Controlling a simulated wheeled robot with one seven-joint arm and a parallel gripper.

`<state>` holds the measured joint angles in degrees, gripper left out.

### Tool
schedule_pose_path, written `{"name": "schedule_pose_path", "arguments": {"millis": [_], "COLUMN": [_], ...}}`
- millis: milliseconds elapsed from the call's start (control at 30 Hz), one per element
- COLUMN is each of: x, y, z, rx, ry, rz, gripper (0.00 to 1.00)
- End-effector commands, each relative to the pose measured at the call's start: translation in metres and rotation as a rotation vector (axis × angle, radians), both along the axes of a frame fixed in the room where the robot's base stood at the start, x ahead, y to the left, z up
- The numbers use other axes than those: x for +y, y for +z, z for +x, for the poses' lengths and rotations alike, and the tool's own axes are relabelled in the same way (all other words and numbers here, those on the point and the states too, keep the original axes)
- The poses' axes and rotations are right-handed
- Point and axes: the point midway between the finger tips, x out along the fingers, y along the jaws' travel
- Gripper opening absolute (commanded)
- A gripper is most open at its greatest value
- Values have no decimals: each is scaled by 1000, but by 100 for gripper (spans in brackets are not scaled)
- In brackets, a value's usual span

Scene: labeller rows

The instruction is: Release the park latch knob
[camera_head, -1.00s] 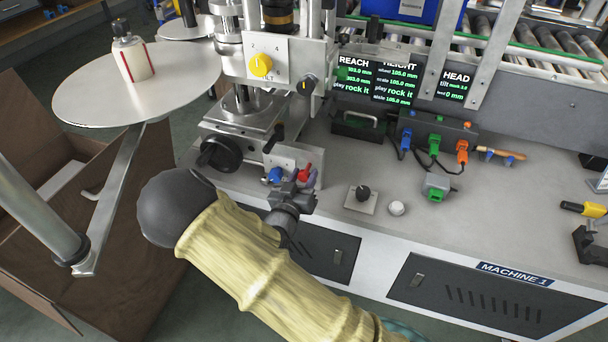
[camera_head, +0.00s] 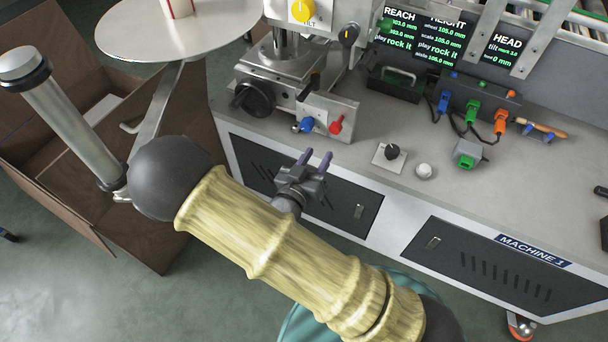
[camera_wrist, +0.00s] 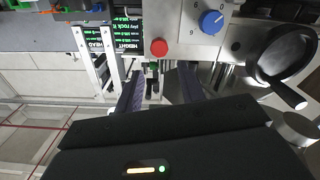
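My gripper (camera_head: 315,160) hangs in front of the bench, below the small metal plate at the foot of the labeller. Its two purple-grey fingers are apart with nothing between them; the gap also shows in the wrist view (camera_wrist: 160,88). The plate bears a red knob (camera_head: 336,123) and a blue knob (camera_head: 304,125). In the wrist view the round red knob (camera_wrist: 159,47) lies beyond the finger gap, and the blue numbered dial (camera_wrist: 211,20) is to its right. The fingers appear clear of both. No label shows which is the park latch knob.
A black handwheel (camera_head: 255,98) sits left of the plate. A yellow knob (camera_head: 301,10) is above. A black knob on a plate (camera_head: 392,152) and a white button (camera_head: 424,171) are on the bench to the right. A round metal disc (camera_head: 170,35) overhangs at upper left.

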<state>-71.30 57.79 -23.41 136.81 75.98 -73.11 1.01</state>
Motion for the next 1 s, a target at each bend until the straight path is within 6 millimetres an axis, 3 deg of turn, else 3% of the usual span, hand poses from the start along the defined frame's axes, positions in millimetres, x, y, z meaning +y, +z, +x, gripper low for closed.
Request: {"name": "schedule_pose_path", "arguments": {"millis": [200,333,1000], "x": [17,23,24], "y": [1,1,0], "z": [-40,-54,-59], "rx": [1,0,4], "ry": [4,1,-1], "rz": [-1,0,3], "gripper": [39,39,39]}}
